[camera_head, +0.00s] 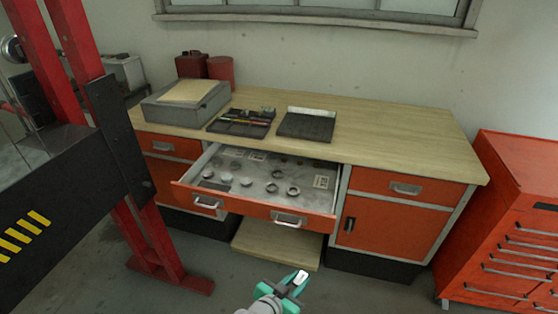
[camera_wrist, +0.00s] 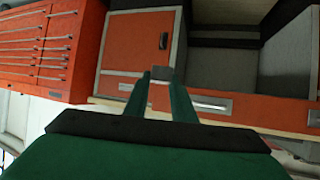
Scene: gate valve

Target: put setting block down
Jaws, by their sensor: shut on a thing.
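My gripper (camera_head: 296,281) is in front of and below the open drawer in the head view, over the floor. It is shut on the setting block (camera_head: 300,277), a small pale metal block at its fingertips. In the wrist view the block (camera_wrist: 165,75) shows as a small grey piece between the two green fingers (camera_wrist: 162,88). The block is clear of the bench and the drawer in the head view. The fingers hide part of it.
The open drawer (camera_head: 315,217) holds several round parts and labels. A grey box (camera_head: 165,112), a tool tray (camera_head: 240,130) and a dark tray (camera_head: 306,126) stand on the wooden bench (camera_head: 400,135). A red tool cabinet (camera_head: 520,215) stands right, a red-framed press (camera_head: 120,130) left. The bench's right end is clear.

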